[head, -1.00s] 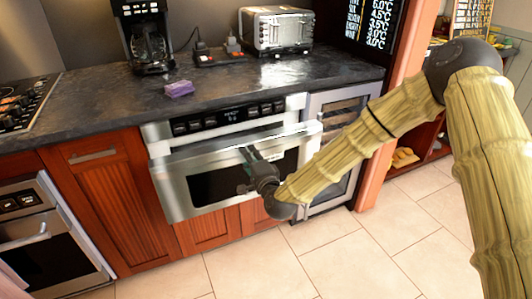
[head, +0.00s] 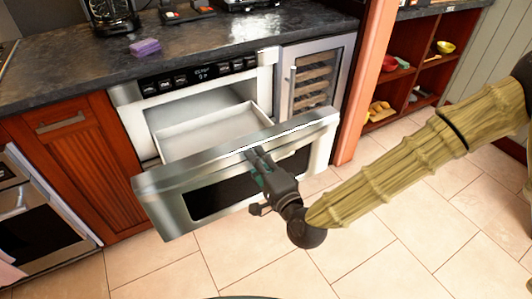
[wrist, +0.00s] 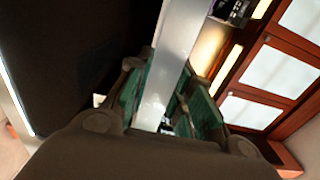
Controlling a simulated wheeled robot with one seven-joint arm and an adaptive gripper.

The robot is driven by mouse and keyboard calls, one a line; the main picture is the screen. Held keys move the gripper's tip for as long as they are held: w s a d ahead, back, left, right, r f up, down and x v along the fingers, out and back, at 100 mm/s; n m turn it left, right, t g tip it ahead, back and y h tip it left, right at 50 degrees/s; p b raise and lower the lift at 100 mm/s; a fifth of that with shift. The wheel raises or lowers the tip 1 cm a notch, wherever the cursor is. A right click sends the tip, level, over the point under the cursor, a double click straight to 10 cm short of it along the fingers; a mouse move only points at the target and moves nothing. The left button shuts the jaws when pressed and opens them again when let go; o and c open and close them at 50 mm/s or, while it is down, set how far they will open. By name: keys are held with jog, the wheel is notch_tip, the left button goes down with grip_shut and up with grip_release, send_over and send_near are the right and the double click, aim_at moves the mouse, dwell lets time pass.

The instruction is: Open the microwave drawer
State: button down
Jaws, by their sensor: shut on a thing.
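The microwave drawer (head: 225,185) is built in under the counter, with a steel front and a dark window. It stands pulled out, and its pale inner tray (head: 215,132) shows behind the front. My gripper (head: 258,158) is at the top middle of the drawer front. In the wrist view my gripper (wrist: 165,108) has its green-padded fingers on both sides of a bright steel bar, the drawer's handle edge (wrist: 180,50), and is shut on it. The exact contact is partly hidden by the fingers.
The control panel (head: 200,76) sits above the drawer opening. A purple sponge (head: 145,47) lies on the dark counter (head: 70,72). A wine cooler (head: 313,80) stands to the right. The tiled floor (head: 400,225) in front is clear.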

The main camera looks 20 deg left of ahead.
dwell(0.3)
jog(key=c, duration=1.2)
grip_release()
jog(key=shift+d, duration=0.1)
jog(key=shift+c, duration=0.2)
jog(key=v, duration=0.7)
jog(key=shift+s+d, duration=0.2)
jog(key=shift+d, duration=0.05)
jog(key=shift+f, duration=0.1)
